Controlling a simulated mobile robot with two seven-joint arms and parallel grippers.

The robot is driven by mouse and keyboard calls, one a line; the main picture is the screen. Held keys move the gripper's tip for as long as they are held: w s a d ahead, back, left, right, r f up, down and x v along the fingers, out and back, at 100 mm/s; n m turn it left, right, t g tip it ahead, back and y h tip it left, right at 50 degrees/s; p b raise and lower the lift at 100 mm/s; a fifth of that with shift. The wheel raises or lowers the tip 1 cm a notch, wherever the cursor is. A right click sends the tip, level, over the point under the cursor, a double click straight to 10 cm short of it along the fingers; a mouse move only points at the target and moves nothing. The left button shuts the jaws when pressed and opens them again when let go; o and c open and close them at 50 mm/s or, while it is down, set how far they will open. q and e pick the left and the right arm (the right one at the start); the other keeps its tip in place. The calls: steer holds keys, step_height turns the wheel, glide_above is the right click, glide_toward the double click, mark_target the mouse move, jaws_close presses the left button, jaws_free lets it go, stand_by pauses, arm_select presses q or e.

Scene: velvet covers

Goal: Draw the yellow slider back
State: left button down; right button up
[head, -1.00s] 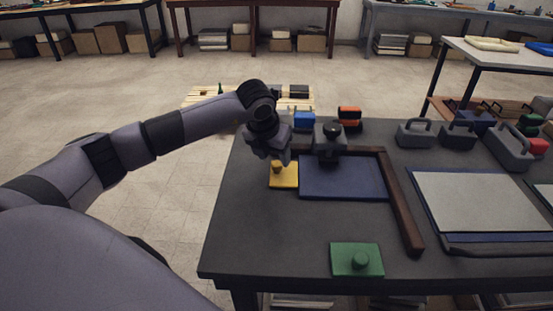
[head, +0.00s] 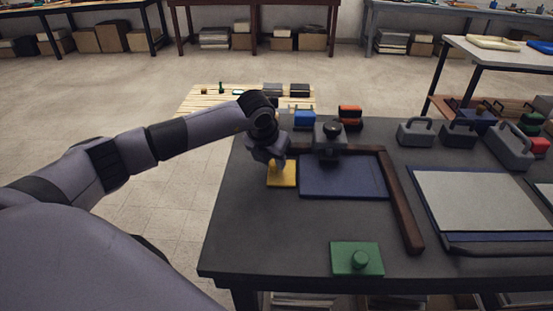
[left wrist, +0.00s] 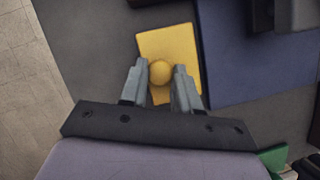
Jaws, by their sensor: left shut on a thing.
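The yellow slider (head: 284,178) is a flat yellow plate with a round knob, lying on the dark table at the left edge of the blue velvet panel (head: 335,183). In the left wrist view the slider (left wrist: 182,88) lies beside the blue panel (left wrist: 245,75), its knob (left wrist: 160,71) between my fingers. My left gripper (left wrist: 160,82) is shut on that knob. In the head view my left gripper (head: 280,163) comes down over the slider and hides the knob. My right gripper is not in view.
A dark block with a black knob (head: 330,140) stands at the panel's back edge. A brown wooden frame (head: 402,205) runs behind and right of the panel. A green plate with a knob (head: 357,259) lies at the front. Grey handled weights (head: 415,134) stand at the back right.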

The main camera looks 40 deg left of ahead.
arm_select(q)
steer(key=s+a, duration=0.2)
steer(key=a, duration=0.1)
steer(key=s+a+b, duration=0.1)
steer(key=a, duration=0.2)
steer(key=s+a+b, duration=0.1)
steer(key=s+a, duration=0.1)
steer(key=a, duration=0.1)
steer(key=shift+s+f, duration=0.1)
steer(key=shift+s, duration=0.2)
steer(key=shift+s+a, duration=0.25)
steer(key=shift+a, duration=0.25)
steer(key=c, duration=0.8)
jaws_free()
steer(key=shift+s+a, duration=0.1)
steer(key=shift+c, duration=0.2)
steer(key=shift+r, duration=0.4)
steer(key=v, duration=0.6)
steer(key=shift+s+r, duration=0.2)
steer(key=shift+r, duration=0.05)
